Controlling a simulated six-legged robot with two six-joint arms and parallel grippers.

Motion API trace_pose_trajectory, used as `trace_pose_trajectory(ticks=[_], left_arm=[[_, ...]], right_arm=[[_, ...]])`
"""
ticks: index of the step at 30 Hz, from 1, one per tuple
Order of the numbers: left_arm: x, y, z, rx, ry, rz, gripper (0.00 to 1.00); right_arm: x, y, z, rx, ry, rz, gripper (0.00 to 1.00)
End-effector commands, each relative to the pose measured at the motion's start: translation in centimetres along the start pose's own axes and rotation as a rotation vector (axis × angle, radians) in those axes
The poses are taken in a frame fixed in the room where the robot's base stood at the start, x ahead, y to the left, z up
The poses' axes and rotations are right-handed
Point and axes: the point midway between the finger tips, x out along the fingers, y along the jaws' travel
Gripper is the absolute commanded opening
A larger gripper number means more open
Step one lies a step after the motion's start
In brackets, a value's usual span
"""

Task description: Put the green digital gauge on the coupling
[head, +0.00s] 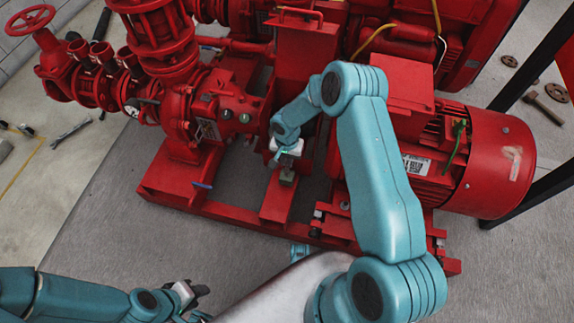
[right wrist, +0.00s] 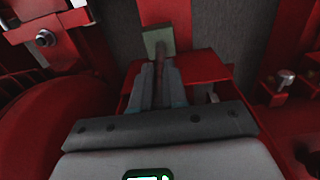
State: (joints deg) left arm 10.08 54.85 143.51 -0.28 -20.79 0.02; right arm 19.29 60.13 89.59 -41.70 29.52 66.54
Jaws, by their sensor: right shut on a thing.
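My right gripper (head: 287,170) points down over the middle of the red pumpset base. It is shut on a small pale green block, which I take as the green digital gauge (head: 287,179). In the right wrist view the gauge (right wrist: 158,41) sticks out past the dark fingertips of the right gripper (right wrist: 158,75). Its display face cannot be made out. I cannot clearly pick out the coupling; my right arm covers part of the space between pump and motor. My left gripper (head: 192,291) is low at the left, away from the pumpset, and its jaws are unclear.
The red motor (head: 490,160) is on the right, the red pump (head: 190,115) on the left. A red upright box (head: 305,50) stands behind my right gripper. A handwheel valve (head: 55,55) is far left. A hammer-like tool (head: 543,107) lies at right. Grey floor in front is clear.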

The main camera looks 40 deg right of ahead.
Motion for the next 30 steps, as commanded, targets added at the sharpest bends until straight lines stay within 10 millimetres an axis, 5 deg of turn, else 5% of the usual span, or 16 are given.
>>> trace_pose_trajectory(ticks=[5,17,18,19,30], left_arm=[[0.9,-0.3,0.0,0.000,0.000,0.000,0.38],[1.3,-0.5,-0.1,0.000,0.001,0.000,0.38],[1.1,-0.4,-0.1,-0.001,0.001,0.000,0.38],[1.1,-0.4,-0.1,-0.001,0.001,0.000,0.38],[0.5,-0.2,0.0,0.000,0.000,0.000,0.38]], right_arm=[[3.0,0.0,0.0,0.001,0.000,-0.001,0.00],[3.4,0.0,0.0,0.000,0.001,-0.001,0.00],[3.3,0.0,0.1,0.000,-0.001,0.000,0.26],[3.3,0.0,0.1,0.000,-0.001,0.000,0.36],[2.8,0.0,0.0,0.000,0.000,0.000,0.38]])
